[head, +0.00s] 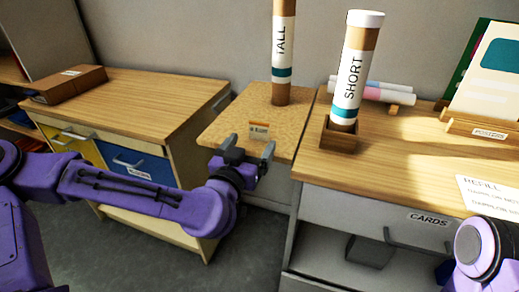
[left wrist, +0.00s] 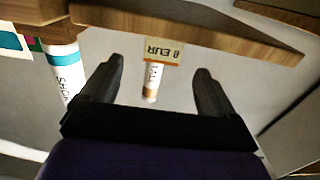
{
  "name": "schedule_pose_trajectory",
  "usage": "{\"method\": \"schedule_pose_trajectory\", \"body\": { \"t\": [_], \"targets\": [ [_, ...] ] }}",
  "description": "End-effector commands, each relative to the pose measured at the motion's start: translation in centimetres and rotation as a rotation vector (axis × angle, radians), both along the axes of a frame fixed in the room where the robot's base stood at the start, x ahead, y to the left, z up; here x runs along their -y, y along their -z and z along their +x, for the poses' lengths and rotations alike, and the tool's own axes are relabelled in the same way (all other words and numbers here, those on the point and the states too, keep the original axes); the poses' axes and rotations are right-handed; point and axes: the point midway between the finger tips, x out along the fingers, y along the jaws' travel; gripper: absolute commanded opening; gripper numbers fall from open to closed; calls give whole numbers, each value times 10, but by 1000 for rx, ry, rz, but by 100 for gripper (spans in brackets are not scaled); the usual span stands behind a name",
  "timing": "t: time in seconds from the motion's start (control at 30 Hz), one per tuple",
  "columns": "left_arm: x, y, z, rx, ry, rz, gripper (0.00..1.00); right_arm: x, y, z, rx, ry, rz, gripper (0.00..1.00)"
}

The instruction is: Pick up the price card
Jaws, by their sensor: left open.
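The price card (head: 259,130) is a small pale card with an orange band, standing near the front edge of the middle cork-topped table (head: 222,127). In the left wrist view, which looks upside down, the card (left wrist: 163,50) reads "EUR" and shows between the finger directions. My left gripper (head: 250,148) is open and empty, just in front of the card at the table's front edge. Its two dark fingers (left wrist: 159,72) also show apart in the left wrist view, with no visible contact with the card. Part of my right arm shows at the lower right; its gripper cannot be made out.
A tube marked TALL (head: 282,55) stands behind the card. A brown box (head: 72,84) lies on the left cabinet (head: 150,100). Gaps separate the furniture.

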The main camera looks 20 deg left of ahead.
Motion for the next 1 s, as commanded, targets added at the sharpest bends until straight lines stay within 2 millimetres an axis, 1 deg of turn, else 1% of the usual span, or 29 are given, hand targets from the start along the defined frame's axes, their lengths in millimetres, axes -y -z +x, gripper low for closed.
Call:
{"method": "schedule_pose_trajectory", "body": {
  "t": [0.03, 0.23, 0.37, 0.4, 0.5, 0.73, 0.77, 0.8, 0.87, 0.9, 0.93, 1.0],
  "targets": [
    [0, -1, 11, -3, -3, 1, 88, 0, -3, 0, -1, 0, 1, 43],
    [0, -4, 34, -3, -3, 1, 88, 0, -9, 0, 1, 0, -1, 43],
    [-4, -11, 57, -5, -4, 0, 88, 0, -15, 0, 0, 0, 0, 43],
    [-3, -10, 64, -5, -3, 1, 88, 0, -15, 0, 0, 0, 0, 43],
    [-2, -9, 76, -5, -2, 2, 88, 0, -15, 0, 0, 0, 0, 43],
    [-2, -9, 79, -3, -1, 1, 88, 0, -15, 0, 0, 0, 0, 43],
    [-2, -9, 79, -3, -1, 1, 82, 0, -15, 0, 0, 0, 0, 43],
    [-2, -9, 79, -3, -1, 1, 69, 0, -15, 0, 0, 0, 0, 43],
    [-2, -9, 79, -3, -1, 1, 49, 0, -15, 0, 0, 0, 0, 43],
    [-2, -9, 79, -3, -1, 1, 36, 0, -15, 0, 0, 0, 0, 43],
    [-2, -9, 79, -3, -1, 1, 34, 0, -15, 0, 0, 0, 0, 43],
    [-2, -9, 79, -3, -1, 1, 33, 0, -15, 0, 0, 0, 0, 43]
  ]
}}
